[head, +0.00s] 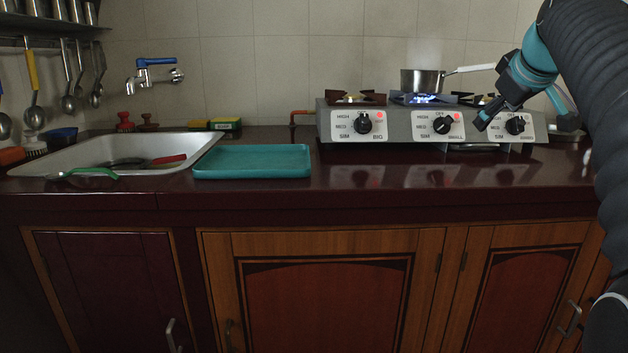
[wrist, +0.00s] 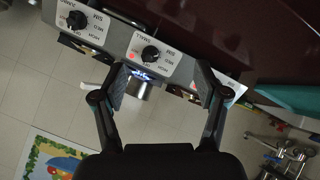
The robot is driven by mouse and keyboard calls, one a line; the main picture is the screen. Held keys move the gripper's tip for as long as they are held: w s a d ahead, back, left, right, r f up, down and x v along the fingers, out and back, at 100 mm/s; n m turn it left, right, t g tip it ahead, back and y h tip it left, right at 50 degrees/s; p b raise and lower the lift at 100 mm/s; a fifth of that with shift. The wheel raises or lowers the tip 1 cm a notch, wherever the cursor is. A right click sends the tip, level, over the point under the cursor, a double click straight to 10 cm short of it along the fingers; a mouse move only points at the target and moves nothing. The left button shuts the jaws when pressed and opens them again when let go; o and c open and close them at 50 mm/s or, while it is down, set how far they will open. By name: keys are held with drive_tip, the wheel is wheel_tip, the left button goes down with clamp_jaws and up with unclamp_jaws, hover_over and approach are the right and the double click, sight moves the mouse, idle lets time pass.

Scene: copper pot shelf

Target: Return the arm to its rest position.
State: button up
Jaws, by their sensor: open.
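My gripper (head: 524,121) is at the right of the head view, in front of the right part of the stove, with its fingers spread and nothing between them. My arm reaches in from the right edge. In the wrist view, my open gripper (wrist: 161,72) frames the stove front, which appears upside down. A small metal pot (head: 422,82) with a pale handle stands over the middle burner, where a blue flame (head: 425,98) shows. The pot (wrist: 137,89) also appears between the fingers in the wrist view.
The stove (head: 395,146) has black knobs and red lights. A teal tray (head: 252,162) lies on the counter, left of the stove. A sink (head: 60,171) with a blue-handled tap (head: 155,62) is farther left. Utensils hang at the far left. The counter between tray and stove is clear.

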drive_tip(key=s+a+f+m+g, duration=0.2)
drive_tip(key=s+f+m, duration=0.1)
drive_tip(key=f, duration=0.5)
drive_tip(key=s+a+f+m+g, duration=0.1)
drive_tip(key=s+a+f+m, duration=0.2)
drive_tip(key=f, duration=0.5)
drive_tip(key=s+a+f, duration=0.4)
drive_tip(key=s+f, duration=0.1)
drive_tip(key=s, duration=0.2)
drive_tip(key=s+a+f+g+y+p, duration=0.1)
drive_tip(key=s+a+f, duration=0.4)
drive_tip(key=s, duration=0.3)
drive_tip(key=s+a+f+n+p, duration=0.1)
drive_tip(key=s+a+f, duration=0.3)
drive_tip(key=s+f, duration=0.2)
drive_tip(key=shift+s+a+g, duration=0.2)
drive_tip(key=shift+s+g, duration=0.1)
drive_tip(key=shift+s, duration=0.55)
